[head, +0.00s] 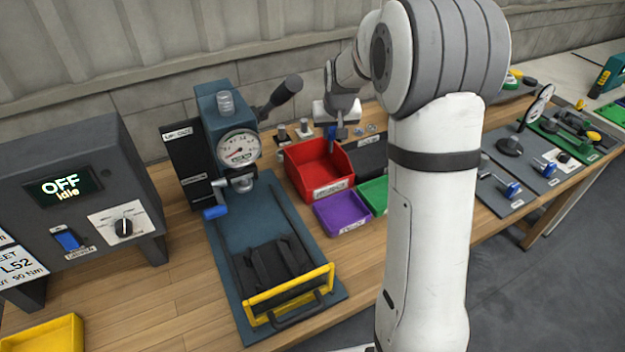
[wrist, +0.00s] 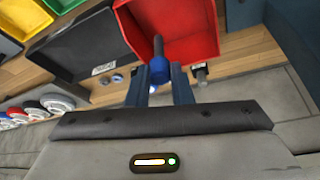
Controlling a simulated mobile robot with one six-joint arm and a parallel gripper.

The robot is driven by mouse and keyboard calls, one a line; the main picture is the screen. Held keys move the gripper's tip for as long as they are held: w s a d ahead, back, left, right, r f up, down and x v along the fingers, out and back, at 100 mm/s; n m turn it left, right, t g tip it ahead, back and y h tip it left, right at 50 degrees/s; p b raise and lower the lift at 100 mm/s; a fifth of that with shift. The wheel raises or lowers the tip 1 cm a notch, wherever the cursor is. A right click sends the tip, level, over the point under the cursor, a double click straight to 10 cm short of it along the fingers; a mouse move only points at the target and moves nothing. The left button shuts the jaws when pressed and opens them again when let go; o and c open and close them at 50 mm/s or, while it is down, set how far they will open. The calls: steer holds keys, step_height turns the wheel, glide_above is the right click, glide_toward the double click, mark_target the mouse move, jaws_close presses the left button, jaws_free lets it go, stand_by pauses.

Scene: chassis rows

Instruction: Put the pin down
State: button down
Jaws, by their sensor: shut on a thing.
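My gripper (wrist: 160,88) is shut on a pin (wrist: 159,70) with a blue collar and a darker shaft. In the wrist view the pin lies between the two fingers, its shaft pointing toward the red bin (wrist: 195,12). In the head view my gripper (head: 338,132) is at the back edge of the red bin (head: 320,188), with a bit of blue showing at its fingers. I cannot tell whether the pin touches the bin. The bin's visible inside looks empty.
A purple bin (head: 342,228), a green bin (head: 372,193) and a black bin (head: 368,150) adjoin the red one. Small dark posts (head: 282,133) stand behind it. A press with a gauge (head: 238,148) and a yellow guard (head: 290,292) are to the left. The control box reads OFF (head: 63,184).

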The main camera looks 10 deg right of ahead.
mark_target(330, 145)
steer(key=f+b, duration=0.4)
steer(key=f, duration=0.1)
steer(key=shift+w+a+f, duration=0.15)
steer(key=shift+w+a, duration=0.05)
steer(key=shift+w, duration=0.05)
steer(key=shift+f, duration=5.1)
steer(key=c, duration=1.3)
jaws_free()
steer(key=shift+r, duration=0.1)
steer(key=shift+r+p, duration=0.2)
steer(key=shift+p, duration=0.15)
steer(key=v, duration=1.2)
steer(key=s+r, duration=0.1)
steer(key=s, duration=0.8)
steer(key=s+a+r+g, duration=0.1)
steer(key=s, duration=0.9)
steer(key=s+r+g+b, duration=0.1)
steer(key=s+r, duration=0.1)
steer(key=s, duration=0.8)
steer(key=shift+s+a, duration=0.15)
steer(key=shift+a, duration=0.1)
